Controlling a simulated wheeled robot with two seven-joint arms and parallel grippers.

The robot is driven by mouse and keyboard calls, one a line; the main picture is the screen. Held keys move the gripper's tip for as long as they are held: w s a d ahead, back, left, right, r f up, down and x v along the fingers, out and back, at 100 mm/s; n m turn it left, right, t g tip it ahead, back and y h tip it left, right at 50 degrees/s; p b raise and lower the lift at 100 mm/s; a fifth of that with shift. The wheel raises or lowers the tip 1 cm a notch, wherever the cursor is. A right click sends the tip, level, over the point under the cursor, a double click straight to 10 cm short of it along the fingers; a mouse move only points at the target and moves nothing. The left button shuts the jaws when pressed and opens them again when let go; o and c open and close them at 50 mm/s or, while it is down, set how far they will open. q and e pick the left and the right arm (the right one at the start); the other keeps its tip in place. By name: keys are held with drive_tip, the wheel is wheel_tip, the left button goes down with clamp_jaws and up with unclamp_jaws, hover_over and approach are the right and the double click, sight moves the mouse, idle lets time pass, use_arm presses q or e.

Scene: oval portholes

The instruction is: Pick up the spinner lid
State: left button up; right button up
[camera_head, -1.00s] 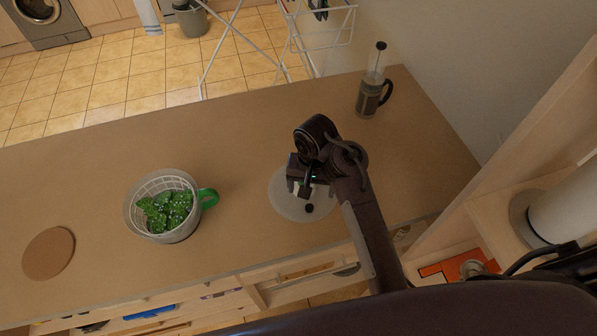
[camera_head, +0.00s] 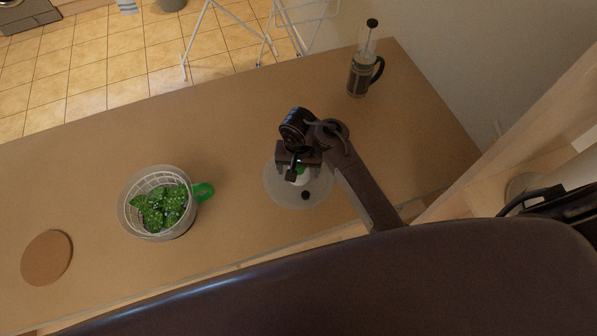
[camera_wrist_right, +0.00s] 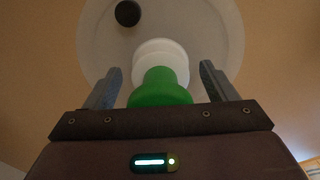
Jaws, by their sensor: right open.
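The spinner lid (camera_head: 318,190) is a pale translucent disc lying on the counter. A small black knob sits off its centre, and a white and green grip stands at its middle. In the right wrist view the lid (camera_wrist_right: 95,40) shows with its green and white grip (camera_wrist_right: 160,85) between the two fingers. My right gripper (camera_head: 292,174) is over the lid. In the wrist view its fingers (camera_wrist_right: 160,85) are apart on both sides of the grip, with gaps showing. My left gripper is not in view.
The spinner bowl (camera_head: 128,217) with a white basket, green leaves and a green handle stands left on the counter (camera_head: 215,130). A round brown mat (camera_head: 46,258) lies further left. A French press (camera_head: 359,76) stands at the back right. The counter between bowl and lid is clear.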

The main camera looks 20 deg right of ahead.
drive_tip(key=shift+f, duration=0.3)
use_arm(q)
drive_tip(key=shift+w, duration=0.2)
use_arm(e)
drive_tip(key=c, duration=1.2)
drive_tip(key=shift+w+r, duration=0.1)
drive_tip(key=shift+r, duration=0.05)
